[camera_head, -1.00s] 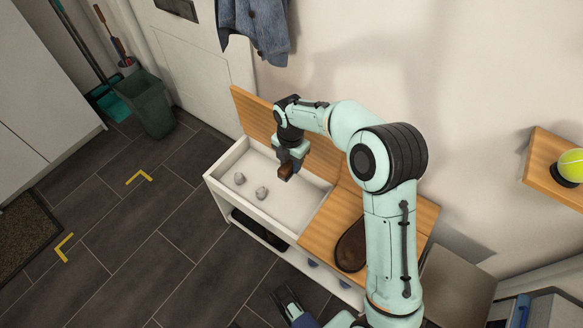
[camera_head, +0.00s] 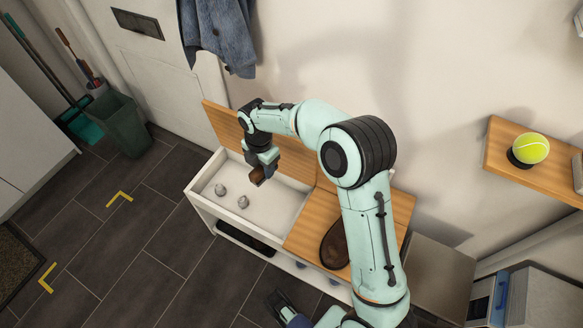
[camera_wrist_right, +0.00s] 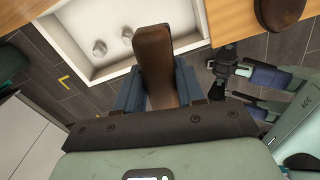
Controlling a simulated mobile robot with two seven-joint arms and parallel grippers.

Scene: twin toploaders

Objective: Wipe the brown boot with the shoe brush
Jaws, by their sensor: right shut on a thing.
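My right gripper (camera_head: 261,164) is shut on the brown shoe brush (camera_head: 257,176), above the open white compartment of the bench. In the right wrist view the brush (camera_wrist_right: 155,58) stands out between the blue-grey fingers, clear of any surface. The brown boot (camera_head: 332,246) rests on the wooden bench top, partly hidden behind my right arm. Its dark brown end also shows at the top right of the right wrist view (camera_wrist_right: 280,12). My left gripper (camera_head: 281,301) is low in front of the bench, with its fingers apart and nothing seen between them.
The white bench compartment (camera_head: 208,182) holds two small pale lumps (camera_head: 243,202), and its wooden lid (camera_head: 228,127) stands raised behind. A wooden shelf (camera_head: 495,150) with a tennis ball (camera_head: 531,148) is at the right. A green bin (camera_head: 121,125) stands on the floor at left.

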